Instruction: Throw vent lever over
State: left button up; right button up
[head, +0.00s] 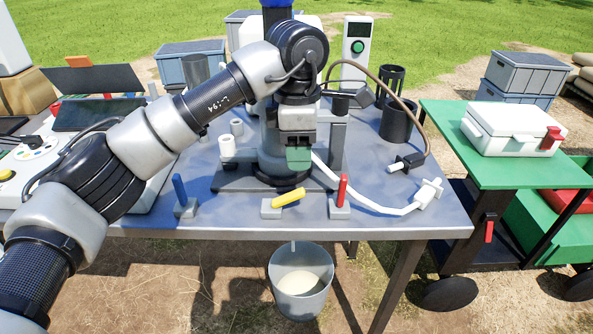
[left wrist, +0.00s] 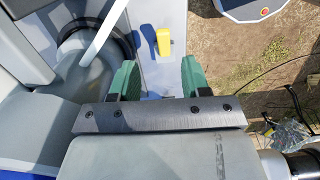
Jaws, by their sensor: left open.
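Three small levers on grey bases stand along the front edge of the table (head: 390,215): a blue lever (head: 180,190), a yellow lever (head: 288,197) and a red lever (head: 342,189). I cannot tell by a label which is the vent lever. The yellow one lies low, slanting to the right; the blue and red ones stand nearly upright. My left gripper (head: 299,160), with green fingers, is above and behind the yellow lever. In the left wrist view its fingers (left wrist: 159,64) are apart and empty, with the yellow lever (left wrist: 163,40) ahead between them. My right gripper is out of view.
A white tube (head: 375,207) curves over the table right of the red lever. Dark cylinders (head: 397,118) stand at the back right. A green cart (head: 450,115) carries a white case (head: 510,128).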

aim_at(296, 192)
pick_arm(q)
jog(key=shift+w+a+r, duration=0.1)
jog(key=shift+a+r, duration=0.05)
jog(key=shift+a, duration=0.1)
jog(key=shift+s+f, duration=0.25)
notch_tip(296, 192, down, 10)
jog(key=shift+s+r, duration=0.15)
grip_shut()
